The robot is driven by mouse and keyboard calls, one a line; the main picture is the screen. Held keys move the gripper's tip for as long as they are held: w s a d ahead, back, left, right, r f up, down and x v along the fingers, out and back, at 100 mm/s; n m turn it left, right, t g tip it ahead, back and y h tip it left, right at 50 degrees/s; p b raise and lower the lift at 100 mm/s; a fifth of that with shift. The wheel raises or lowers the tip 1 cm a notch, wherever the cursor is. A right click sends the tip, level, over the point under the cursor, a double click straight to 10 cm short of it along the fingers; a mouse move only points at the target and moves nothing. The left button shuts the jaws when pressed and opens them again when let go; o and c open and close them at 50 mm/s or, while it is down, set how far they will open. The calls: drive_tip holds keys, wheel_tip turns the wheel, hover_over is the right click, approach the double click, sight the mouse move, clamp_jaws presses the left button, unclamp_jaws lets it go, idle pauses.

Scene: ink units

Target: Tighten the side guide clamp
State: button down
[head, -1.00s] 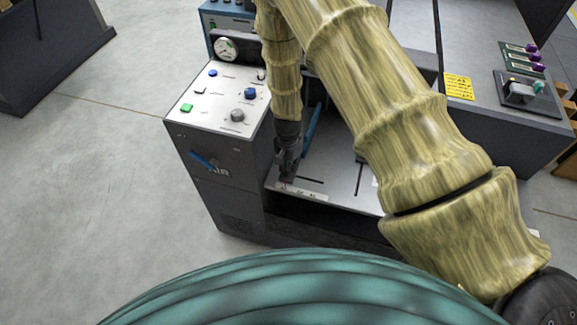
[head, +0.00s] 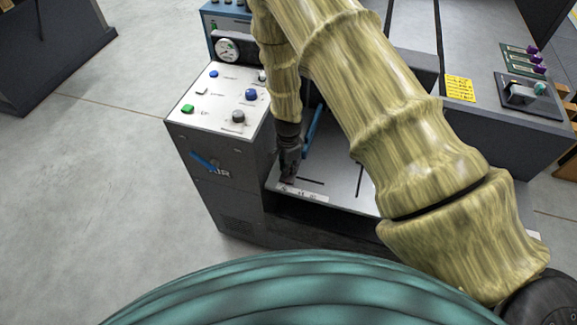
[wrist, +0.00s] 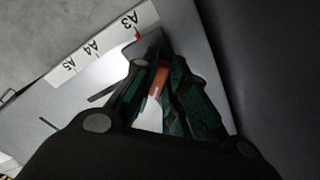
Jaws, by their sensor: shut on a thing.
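The side guide is a blue bar (head: 312,128) standing on the grey feed tray (head: 340,185), partly behind my arm. My gripper (head: 289,172) is low over the front left of the tray, pointing down. In the wrist view my gripper (wrist: 168,95) has its dark fingers closed around an orange-red piece (wrist: 158,80), apparently the clamp. Most of this piece is hidden by the fingers. A small red pointer (wrist: 138,37) shows near the A3 mark of a white scale strip (wrist: 105,42) with A3, A4 and A5 marks.
A control panel (head: 222,100) with blue, green and grey knobs stands left of the tray, with a pressure gauge (head: 226,49) behind it. A yellow label (head: 459,88) is at the right. Open floor lies left.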

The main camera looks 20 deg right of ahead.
drive_tip(key=c, duration=1.4)
unclamp_jaws()
drive_tip(key=shift+c, duration=0.2)
drive_tip(key=shift+r, duration=0.1)
wheel_tip(320, 180, up, 12)
drive_tip(key=s+d+f+n+h, duration=0.1)
drive_tip(key=s+d+f+n, duration=0.2)
drive_tip(key=s+f, duration=0.4)
drive_tip(key=s+d+f+n+h, duration=0.1)
drive_tip(key=s+d+f+n, duration=0.35)
drive_tip(key=s, duration=0.55)
drive_tip(key=s+a+f+n+y, duration=0.1)
drive_tip(key=s+n, duration=0.3)
drive_tip(key=s, duration=0.5)
drive_tip(key=s+a+f+n+y, duration=0.1)
drive_tip(key=s+n, duration=0.3)
drive_tip(key=s, duration=0.6)
drive_tip(key=shift+s+a+f, duration=0.3)
drive_tip(key=shift+a+f, duration=0.35)
drive_tip(key=shift+f, duration=0.2)
